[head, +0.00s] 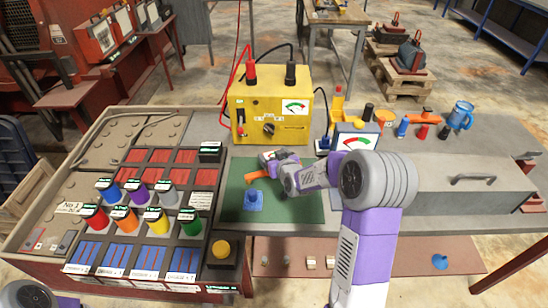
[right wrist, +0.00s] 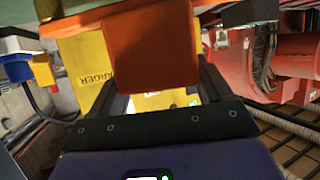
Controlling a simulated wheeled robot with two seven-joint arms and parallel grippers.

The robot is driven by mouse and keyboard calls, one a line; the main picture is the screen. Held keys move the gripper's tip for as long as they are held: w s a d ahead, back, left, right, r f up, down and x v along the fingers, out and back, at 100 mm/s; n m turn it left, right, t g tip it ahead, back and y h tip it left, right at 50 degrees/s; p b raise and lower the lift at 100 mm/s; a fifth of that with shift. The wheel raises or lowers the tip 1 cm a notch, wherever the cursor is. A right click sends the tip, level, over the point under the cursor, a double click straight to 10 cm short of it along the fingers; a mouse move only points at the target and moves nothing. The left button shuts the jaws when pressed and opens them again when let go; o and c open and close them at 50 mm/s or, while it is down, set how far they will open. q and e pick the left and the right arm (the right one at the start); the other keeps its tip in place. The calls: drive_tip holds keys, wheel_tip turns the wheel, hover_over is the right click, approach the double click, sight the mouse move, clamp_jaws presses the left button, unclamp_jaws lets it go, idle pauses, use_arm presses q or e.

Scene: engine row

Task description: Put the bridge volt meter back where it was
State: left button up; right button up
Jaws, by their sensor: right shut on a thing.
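My right gripper (head: 263,168) is low over the green mat (head: 305,205) on the bench. It is shut on an orange piece (head: 257,175), which shows as a large orange block (right wrist: 150,50) between the fingers in the right wrist view. A meter with a white dial face and blue body (head: 355,137) stands on the bench behind my right arm, partly hidden by it. A yellow charger box (head: 290,127) with its own dial stands behind the mat. I cannot tell for sure which meter is the bridge volt meter. My left gripper is out of view.
A blue piece (head: 253,202) sits on the mat just below the gripper. A panel with several coloured cylinders (head: 155,221) stands to the left. Small bottles, an orange-topped item (head: 422,117) and a blue mug (head: 461,115) stand at the back right.

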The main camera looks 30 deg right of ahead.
drive_tip(key=shift+r, duration=0.1)
drive_tip(key=o, duration=0.9)
drive_tip(key=shift+f, duration=0.2)
drive_tip(key=o, duration=0.4)
drive_tip(key=shift+r, duration=0.1)
drive_tip(key=shift+s+r, duration=0.1)
drive_tip(key=shift+r, duration=0.15)
drive_tip(key=p+v, duration=0.1)
drive_tip(key=v, duration=1)
drive_tip(key=shift+s+a, duration=0.15)
drive_tip(key=shift+s, duration=0.25)
